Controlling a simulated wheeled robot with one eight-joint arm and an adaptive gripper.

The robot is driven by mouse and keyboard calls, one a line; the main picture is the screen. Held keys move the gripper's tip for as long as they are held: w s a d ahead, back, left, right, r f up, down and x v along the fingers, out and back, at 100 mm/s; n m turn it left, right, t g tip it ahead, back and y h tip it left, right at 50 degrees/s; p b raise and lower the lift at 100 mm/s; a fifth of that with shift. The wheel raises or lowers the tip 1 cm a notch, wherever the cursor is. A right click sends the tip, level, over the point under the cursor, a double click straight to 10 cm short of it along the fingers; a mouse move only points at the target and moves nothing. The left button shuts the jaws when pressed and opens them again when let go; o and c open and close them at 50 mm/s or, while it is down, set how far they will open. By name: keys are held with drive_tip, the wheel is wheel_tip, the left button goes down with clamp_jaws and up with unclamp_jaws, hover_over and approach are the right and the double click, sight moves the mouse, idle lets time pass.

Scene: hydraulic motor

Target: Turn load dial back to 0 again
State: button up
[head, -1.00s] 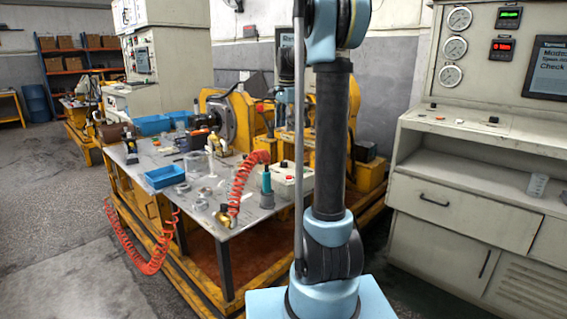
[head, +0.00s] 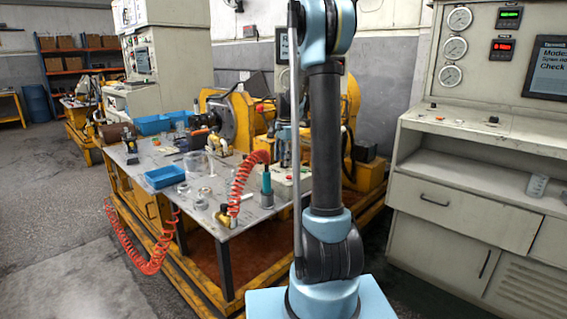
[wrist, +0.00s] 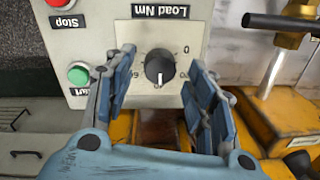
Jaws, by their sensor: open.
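The load dial (wrist: 160,67) is a round black knob with a pale pointer mark, on a light panel (wrist: 105,30) labelled "Load Nm" that shows upside down in the wrist view. The pointer mark appears to face down in the picture, away from the "0" at the upper right of the knob. My gripper (wrist: 163,66) is open, one blue finger on each side of the dial in the picture. I see a gap between each finger and the knob. In the head view the control box (head: 284,190) is partly hidden by my arm.
A green start button (wrist: 78,74) and a red stop button (wrist: 66,3) sit on the same panel, left of the dial. A metal post with a black handle (wrist: 278,22) stands at the right. A coiled red hose (head: 240,185) and small parts lie on the bench.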

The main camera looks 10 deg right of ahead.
drive_tip(key=shift+f, duration=0.75)
drive_tip(key=shift+c, duration=0.2)
drive_tip(key=c, duration=1)
